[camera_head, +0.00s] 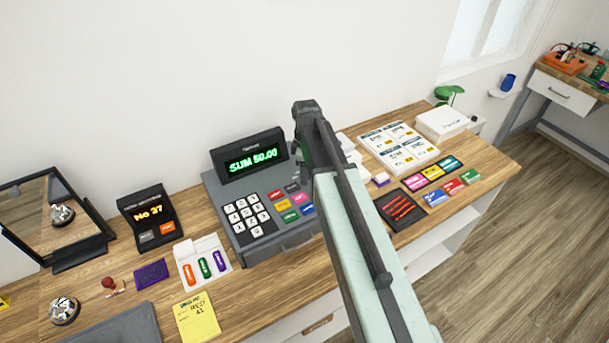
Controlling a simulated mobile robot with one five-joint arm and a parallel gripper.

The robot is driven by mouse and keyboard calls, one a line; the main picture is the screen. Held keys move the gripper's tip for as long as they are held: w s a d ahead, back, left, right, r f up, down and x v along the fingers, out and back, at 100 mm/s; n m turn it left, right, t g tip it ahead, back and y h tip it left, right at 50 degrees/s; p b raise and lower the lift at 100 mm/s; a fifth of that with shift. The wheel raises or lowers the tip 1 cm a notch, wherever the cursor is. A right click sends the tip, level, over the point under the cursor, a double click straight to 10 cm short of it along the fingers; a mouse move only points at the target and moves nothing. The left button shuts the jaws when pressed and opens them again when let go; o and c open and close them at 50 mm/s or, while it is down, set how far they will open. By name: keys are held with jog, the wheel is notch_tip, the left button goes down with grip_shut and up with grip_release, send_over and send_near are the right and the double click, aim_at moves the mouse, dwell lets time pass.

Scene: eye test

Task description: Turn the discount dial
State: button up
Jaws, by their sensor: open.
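I cannot make out a discount dial in the head view; part of the counter is hidden behind my arm. My mint and dark grey arm crosses in front of the register's right side. Its dark upper end is right of the display.
Left of the register are a number display (149,215), a white tray (189,283) with coloured markers, a bell (64,311) and a mirror (40,200). Right of my arm are a price board (398,147), coloured cards (437,197), a dark panel (402,210) and a white box (441,122).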

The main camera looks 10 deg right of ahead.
grip_shut()
jog(key=shift+a, duration=0.2)
jog(key=shift+d, duration=0.15)
jog(key=shift+m, duration=0.4)
jog(key=m, duration=0.6)
jog(key=shift+m, duration=0.3)
jog(key=m, duration=0.4)
jog(key=shift+m, duration=0.3)
jog(key=shift+s+m, duration=0.1)
jog(key=shift+m, duration=1.5)
jog(key=shift+g, duration=0.3)
